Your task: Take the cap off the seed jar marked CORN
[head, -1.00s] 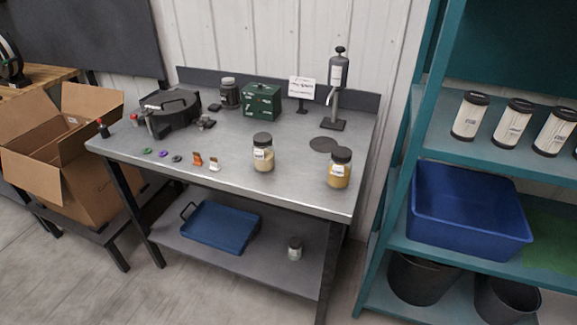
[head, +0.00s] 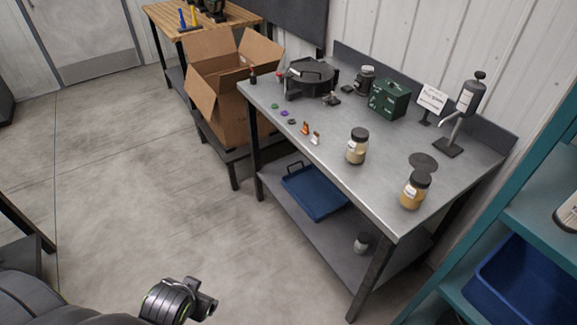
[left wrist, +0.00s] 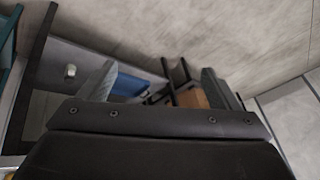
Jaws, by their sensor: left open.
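Two capped seed jars stand upright on the grey metal bench (head: 330,115) in the head view. One jar (head: 356,150) holds pale contents. The other jar (head: 413,194), nearer the front right corner, holds yellow contents. Both have dark caps on, and their labels are too small to read, so I cannot tell which is marked CORN. My left arm shows at the bottom of the head view, well away from the bench. In the left wrist view my left gripper (left wrist: 158,88) is open with nothing between its fingers. My right gripper is out of view.
A green box (head: 389,99), a sign (head: 432,98) and a dispenser (head: 464,110) stand at the bench's back. A blue tray (head: 314,192) and small jar (head: 361,243) sit on the lower shelf. A teal rack (head: 540,205) is at right.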

